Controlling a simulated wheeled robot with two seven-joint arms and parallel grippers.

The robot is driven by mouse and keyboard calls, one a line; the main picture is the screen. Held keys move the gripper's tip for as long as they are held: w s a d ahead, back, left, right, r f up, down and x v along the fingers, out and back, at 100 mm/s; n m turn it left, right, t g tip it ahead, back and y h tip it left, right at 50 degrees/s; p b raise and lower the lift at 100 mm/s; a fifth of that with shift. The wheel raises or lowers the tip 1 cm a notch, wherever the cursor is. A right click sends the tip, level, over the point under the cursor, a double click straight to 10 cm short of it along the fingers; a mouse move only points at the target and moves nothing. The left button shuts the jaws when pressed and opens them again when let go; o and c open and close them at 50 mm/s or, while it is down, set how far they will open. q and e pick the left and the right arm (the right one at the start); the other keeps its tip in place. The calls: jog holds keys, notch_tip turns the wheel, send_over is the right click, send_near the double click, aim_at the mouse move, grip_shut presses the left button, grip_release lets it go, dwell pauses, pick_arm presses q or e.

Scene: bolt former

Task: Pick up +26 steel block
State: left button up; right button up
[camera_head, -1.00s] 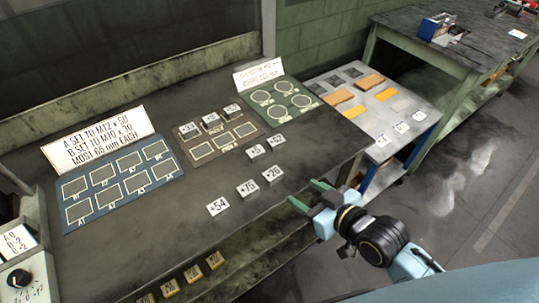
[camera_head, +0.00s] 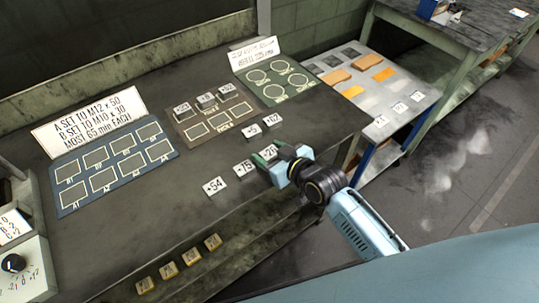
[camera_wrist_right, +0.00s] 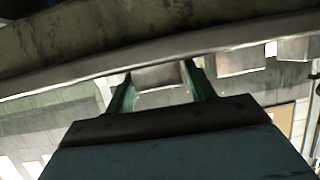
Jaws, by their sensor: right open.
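The +26 steel block (camera_head: 269,152) stands on the dark bench top at the right end of a row with the +54 block (camera_head: 215,186) and the +15 block (camera_head: 244,168). My right gripper (camera_head: 263,157) is open at the +26 block, its green fingers partly covering it. In the right wrist view a grey block (camera_wrist_right: 160,77) shows between the two green fingertips (camera_wrist_right: 160,80); I cannot tell whether they touch it. My left gripper is not in view.
Two more blocks, +5 (camera_head: 252,131) and +62 (camera_head: 274,120), stand just behind. A brown mat (camera_head: 186,129) carries more blocks.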

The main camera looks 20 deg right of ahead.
jog(key=shift+w, duration=0.1)
jog(key=c, duration=1)
jog(key=shift+o, duration=0.2)
jog(key=shift+r, duration=0.1)
